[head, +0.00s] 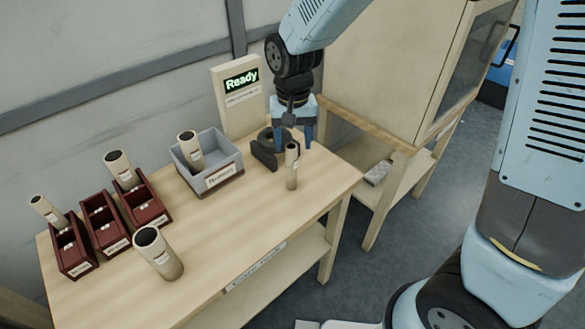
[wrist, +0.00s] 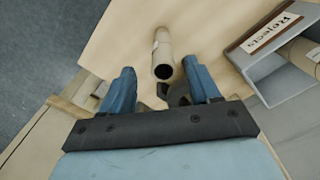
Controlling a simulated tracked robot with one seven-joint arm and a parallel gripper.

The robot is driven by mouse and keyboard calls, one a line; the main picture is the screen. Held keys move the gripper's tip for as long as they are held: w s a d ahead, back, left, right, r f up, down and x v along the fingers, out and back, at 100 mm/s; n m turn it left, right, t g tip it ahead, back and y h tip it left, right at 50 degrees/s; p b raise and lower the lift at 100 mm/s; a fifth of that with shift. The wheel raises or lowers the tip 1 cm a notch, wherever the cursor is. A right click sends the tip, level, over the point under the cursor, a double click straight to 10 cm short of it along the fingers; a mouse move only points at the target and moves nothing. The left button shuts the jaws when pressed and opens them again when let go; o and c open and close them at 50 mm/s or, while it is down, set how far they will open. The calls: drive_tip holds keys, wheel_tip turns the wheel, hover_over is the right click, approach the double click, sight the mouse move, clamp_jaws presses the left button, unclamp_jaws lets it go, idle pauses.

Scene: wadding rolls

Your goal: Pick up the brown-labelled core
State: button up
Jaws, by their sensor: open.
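A slim tan core (head: 291,170) stands upright on the table's right part, under and just in front of my gripper (head: 292,128). In the wrist view the same core (wrist: 161,45) shows its dark open end and a pale band; I cannot tell whether its label is brown. My gripper (wrist: 162,72) is open and empty, its two blue fingers apart, with the core's open end showing between their tips. Other cores stand in a grey Rejects tray (head: 228,172), at the front of the table (head: 160,262), and in dark red bins (head: 149,214); their label colours are unclear.
A dark curved holder (head: 264,152) sits on the table beside the core, close to my gripper. A post with a "Ready" display (head: 241,81) stands behind. A pale cabinet (head: 390,70) is at the right. The middle of the wooden table (head: 235,228) is clear.

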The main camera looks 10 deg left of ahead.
sight(291, 160)
drive_tip(key=shift+w+a+f, duration=0.1)
drive_tip(key=shift+f, duration=1.7)
drive_tip(key=shift+a+f, duration=0.1)
drive_tip(key=shift+f, duration=1.65)
drive_tip(key=c, duration=1.1)
drive_tip(key=shift+r, duration=0.1)
